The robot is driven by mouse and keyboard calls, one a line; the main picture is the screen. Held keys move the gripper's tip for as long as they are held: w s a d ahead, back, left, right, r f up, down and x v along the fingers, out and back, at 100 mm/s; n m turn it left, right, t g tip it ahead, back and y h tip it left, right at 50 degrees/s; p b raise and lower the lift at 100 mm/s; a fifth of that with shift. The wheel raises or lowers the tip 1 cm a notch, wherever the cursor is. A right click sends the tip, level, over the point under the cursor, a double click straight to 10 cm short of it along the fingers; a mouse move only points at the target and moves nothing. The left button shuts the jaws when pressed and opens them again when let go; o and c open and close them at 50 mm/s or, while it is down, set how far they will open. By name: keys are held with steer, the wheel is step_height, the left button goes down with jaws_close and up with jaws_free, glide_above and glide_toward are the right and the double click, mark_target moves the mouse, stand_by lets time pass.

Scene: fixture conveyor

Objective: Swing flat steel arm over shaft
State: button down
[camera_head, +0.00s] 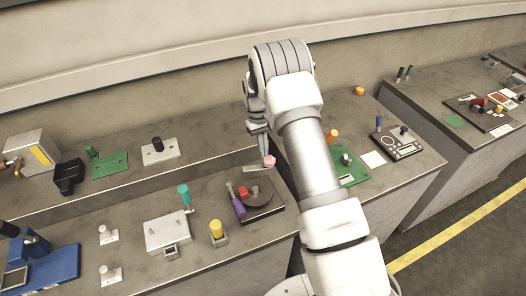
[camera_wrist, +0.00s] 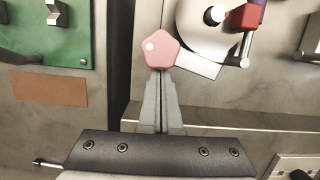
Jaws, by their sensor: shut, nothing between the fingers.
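The flat steel arm (camera_head: 257,168) is a short pale bar at the back edge of the dark fixture base (camera_head: 272,216). Its pink, five-sided knob (camera_head: 268,161) sits at one end. In the wrist view, the knob (camera_wrist: 162,48) is at upper centre and the steel arm (camera_wrist: 198,66) runs right and slightly down from it, beside a pale disc (camera_wrist: 196,42). A short round post (camera_wrist: 215,15), perhaps the shaft, stands on the disc. My gripper (camera_wrist: 160,72) is shut and empty, its tips at the knob's lower edge; contact is unclear. In the head view, my gripper (camera_head: 265,153) is just above the knob.
A red block (camera_wrist: 242,17) stands beside the disc, with a purple handle (camera_head: 237,206) near it. A green board (camera_head: 346,168) lies right of my arm. A yellow-topped post (camera_head: 216,229) and a metal box (camera_head: 166,230) stand left of the fixture.

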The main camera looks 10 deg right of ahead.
mark_target(269, 161)
steer(key=shift+s+d+m+b, duration=0.15)
steer(key=shift+s+m+b, duration=0.15)
steer(key=shift+m, duration=0.2)
steer(key=shift+s+d+f+m+y+b, duration=0.1)
steer(key=shift+s+m+y+b, duration=0.1)
steer(key=shift+s+m+b, duration=0.3)
steer(key=shift+s+d+m+y+b, duration=0.1)
steer(key=shift+s+m+y+b, duration=0.1)
steer(key=shift+m, duration=0.5)
steer(key=s+m+b, duration=0.1)
steer(key=s+m, duration=0.1)
steer(key=m, duration=0.1)
steer(key=shift+s+m+y, duration=0.15)
steer(key=shift+m+y, duration=0.15)
steer(key=shift+y, duration=0.1)
steer(key=s+m, duration=0.1)
steer(key=s+m+b, duration=0.1)
steer(key=m, duration=0.1)
steer(key=shift+s+a+m+t+y, duration=0.1)
steer(key=shift+a+m+t+y, duration=0.2)
steer(key=shift+a+y, duration=0.1)
steer(key=m, duration=0.1)
steer(key=s+a+m, duration=0.1)
steer(key=shift+s+m+t+b, duration=0.25)
steer(key=shift+m+t+b, duration=0.05)
steer(key=shift+m, duration=0.1)
steer(key=shift+s+a, duration=0.25)
steer(key=shift+a, duration=0.05)
